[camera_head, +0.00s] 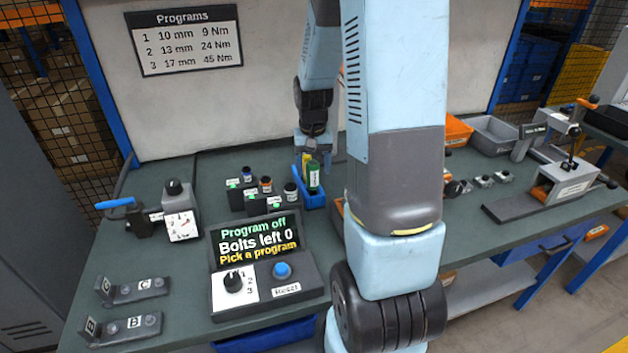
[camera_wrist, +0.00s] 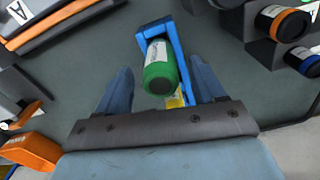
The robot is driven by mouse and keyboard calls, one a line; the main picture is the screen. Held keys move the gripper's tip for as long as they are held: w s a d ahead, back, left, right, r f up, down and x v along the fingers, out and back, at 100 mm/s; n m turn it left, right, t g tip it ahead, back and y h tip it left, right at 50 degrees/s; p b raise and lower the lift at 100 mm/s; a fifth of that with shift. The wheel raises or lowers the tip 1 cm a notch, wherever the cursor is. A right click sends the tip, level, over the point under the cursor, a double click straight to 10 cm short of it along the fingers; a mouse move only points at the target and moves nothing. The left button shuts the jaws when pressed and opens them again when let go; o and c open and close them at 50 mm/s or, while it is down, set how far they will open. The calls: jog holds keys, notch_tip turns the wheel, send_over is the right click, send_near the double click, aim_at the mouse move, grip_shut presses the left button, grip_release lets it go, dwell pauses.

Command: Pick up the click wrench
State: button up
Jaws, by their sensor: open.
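A tool with a blue handle (camera_head: 115,202) rests in a dark holder at the left edge of the bench in the head view. It may be the click wrench, but I cannot tell for sure. My gripper (camera_head: 318,146) is far to its right, above a blue holder (camera_head: 313,197) with a green bottle (camera_head: 313,174) in it. In the wrist view my gripper (camera_wrist: 162,80) is open, with its fingers apart. The green bottle (camera_wrist: 158,68) and blue holder (camera_wrist: 147,34) show between the fingers. I cannot tell whether they touch. The blue-handled tool is not in the wrist view.
A control box (camera_head: 265,287) with a knob and blue button stands at the bench front, its screen reading "Program off". Grey bins (camera_head: 497,133) and a press-like fixture (camera_head: 565,182) are right.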

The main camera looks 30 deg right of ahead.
jog(key=shift+f, duration=0.9)
jog(key=c, duration=1.1)
jog(key=shift+c, duration=0.2)
jog(key=shift+r, duration=0.15)
